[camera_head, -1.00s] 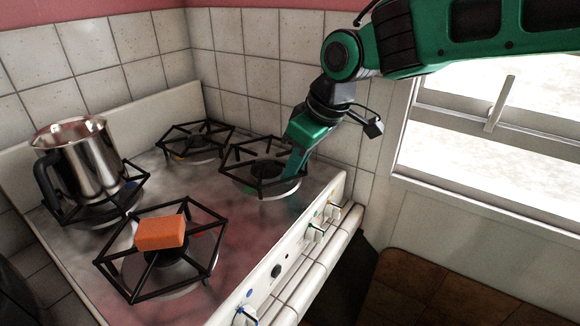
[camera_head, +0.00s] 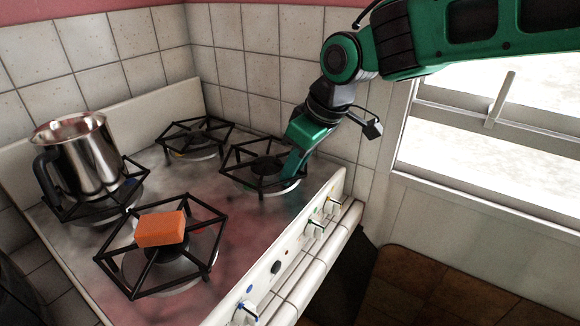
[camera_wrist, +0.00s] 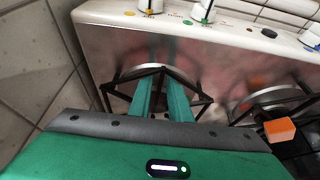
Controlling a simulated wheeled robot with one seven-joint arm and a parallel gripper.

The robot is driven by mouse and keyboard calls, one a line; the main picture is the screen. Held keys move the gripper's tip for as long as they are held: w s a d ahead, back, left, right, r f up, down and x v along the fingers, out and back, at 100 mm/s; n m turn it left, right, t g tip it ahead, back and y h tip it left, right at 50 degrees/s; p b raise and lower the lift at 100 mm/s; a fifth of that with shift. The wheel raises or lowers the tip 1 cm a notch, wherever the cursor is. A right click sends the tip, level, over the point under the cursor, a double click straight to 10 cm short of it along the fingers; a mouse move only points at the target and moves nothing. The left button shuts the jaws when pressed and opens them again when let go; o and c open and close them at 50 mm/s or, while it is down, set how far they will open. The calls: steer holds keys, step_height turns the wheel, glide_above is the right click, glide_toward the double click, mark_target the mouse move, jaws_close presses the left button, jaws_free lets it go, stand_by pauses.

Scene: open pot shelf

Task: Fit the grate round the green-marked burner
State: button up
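The black wire grate (camera_head: 236,181) is at the back right burner (camera_head: 265,168) in the head view, around it as far as I can see. Whether it rests fully on the stovetop I cannot tell. My gripper (camera_head: 290,177) points down at the grate's right side, its green fingers close together at a bar. In the wrist view the fingers (camera_wrist: 162,88) reach to the grate (camera_wrist: 198,106), with a narrow gap between them; they look closed on it. The fingers and palm hide part of the grate and burner. A green mark (camera_wrist: 187,21) shows on the knob panel.
An orange block (camera_head: 161,229) sits on the front grate (camera_head: 125,279). A steel pot (camera_head: 86,158) stands on the left grate (camera_head: 66,212). Another grate (camera_head: 191,124) is at the back. Tiled walls (camera_head: 284,64) close in behind the stove; knobs (camera_head: 314,228) line its front panel.

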steer(key=shift+o, duration=0.2)
steer(key=v, duration=1)
steer(key=shift+r, duration=0.4)
